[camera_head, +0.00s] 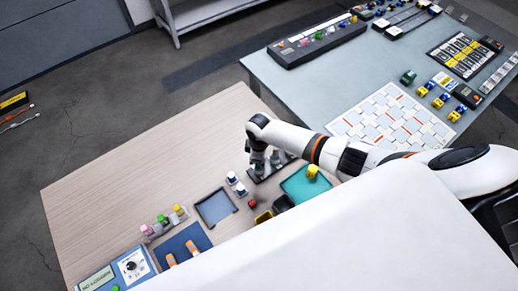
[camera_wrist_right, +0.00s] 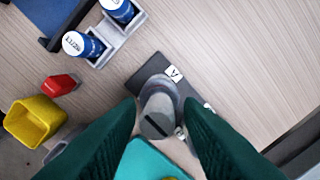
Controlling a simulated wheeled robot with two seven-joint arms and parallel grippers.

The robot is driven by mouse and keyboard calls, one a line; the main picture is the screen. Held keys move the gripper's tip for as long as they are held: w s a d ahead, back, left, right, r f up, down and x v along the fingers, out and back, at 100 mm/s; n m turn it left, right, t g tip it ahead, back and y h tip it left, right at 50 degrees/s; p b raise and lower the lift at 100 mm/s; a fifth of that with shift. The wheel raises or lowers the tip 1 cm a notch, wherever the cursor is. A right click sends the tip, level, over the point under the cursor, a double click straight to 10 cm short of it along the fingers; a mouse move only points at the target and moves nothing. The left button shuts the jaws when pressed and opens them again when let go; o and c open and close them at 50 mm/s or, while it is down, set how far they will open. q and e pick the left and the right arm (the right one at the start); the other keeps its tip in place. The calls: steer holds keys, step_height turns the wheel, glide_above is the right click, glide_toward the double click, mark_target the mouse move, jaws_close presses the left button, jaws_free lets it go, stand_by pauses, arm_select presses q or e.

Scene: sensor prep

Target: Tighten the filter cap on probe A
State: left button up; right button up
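Probe A (camera_wrist_right: 160,92) is a grey cylinder with a darker round top, standing at a dark holder (camera_wrist_right: 148,72) that has a white "A" label (camera_wrist_right: 173,73). I take the dark-topped part as the filter cap (camera_wrist_right: 157,124); its fit cannot be judged. My right gripper (camera_wrist_right: 159,107) has its two dark green fingers on either side of the probe, with narrow gaps showing, so it looks open around it. In the head view my right gripper (camera_head: 267,162) hangs over the dark holder (camera_head: 272,171), which it partly hides. My left gripper is not in view.
Beside the holder are a teal tray (camera_head: 296,188) with a yellow piece (camera_head: 312,171), a rack of blue-labelled vials (camera_wrist_right: 84,45), a red piece (camera_wrist_right: 60,85) and a yellow bin (camera_wrist_right: 35,120). A blue-grey tray (camera_head: 216,207) lies left. The wooden table's (camera_head: 130,165) far left is clear.

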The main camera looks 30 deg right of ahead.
steer(key=c, duration=0.6)
steer(key=shift+o, duration=0.2)
steer(key=shift+r+m+p, duration=0.1)
steer(key=shift+m+p, duration=0.2)
steer(key=shift+m, duration=0.4)
steer(key=shift+s+a+m, duration=0.1)
steer(key=shift+m, duration=0.7)
steer(key=m, duration=0.6)
steer(key=o, duration=0.5)
steer(key=shift+o, duration=0.2)
